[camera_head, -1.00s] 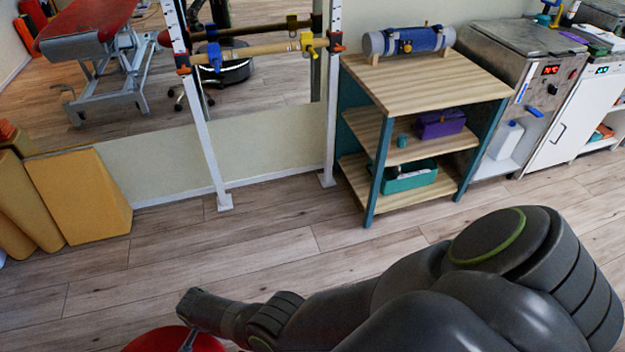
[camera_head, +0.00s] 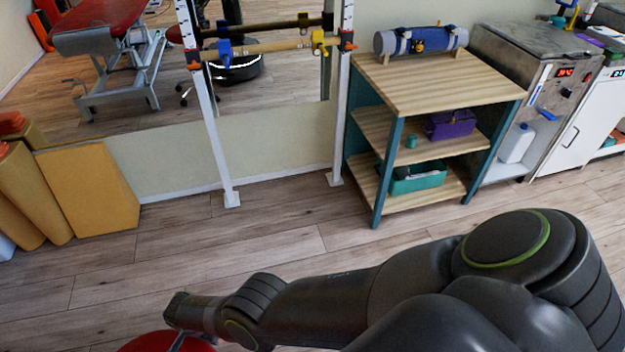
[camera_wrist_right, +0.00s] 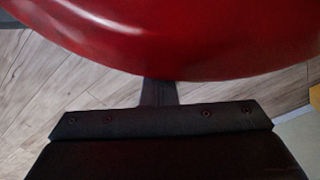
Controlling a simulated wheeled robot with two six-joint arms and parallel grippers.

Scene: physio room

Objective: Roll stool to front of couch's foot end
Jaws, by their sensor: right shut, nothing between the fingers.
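The stool's round red seat (camera_head: 150,343) shows at the bottom edge of the head view, mostly cut off. It also fills the top of the right wrist view (camera_wrist_right: 180,40). My right arm reaches across the head view from the right. Its shut, empty gripper (camera_wrist_right: 158,93) is at the rim of the red seat; I cannot tell whether it touches. The stool's legs and casters are hidden. A red-topped couch (camera_head: 98,22) on a pale metal frame shows at the upper left, apparently reflected in a wall mirror. My left gripper is out of view.
A wooden shelf unit (camera_head: 440,85) with teal legs stands right of centre, beside steel and white cabinets (camera_head: 577,125). A white upright rack (camera_head: 212,135) stands at the mirror. Yellow foam wedges (camera_head: 90,190) lean at left. The plank floor (camera_head: 240,240) between is clear.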

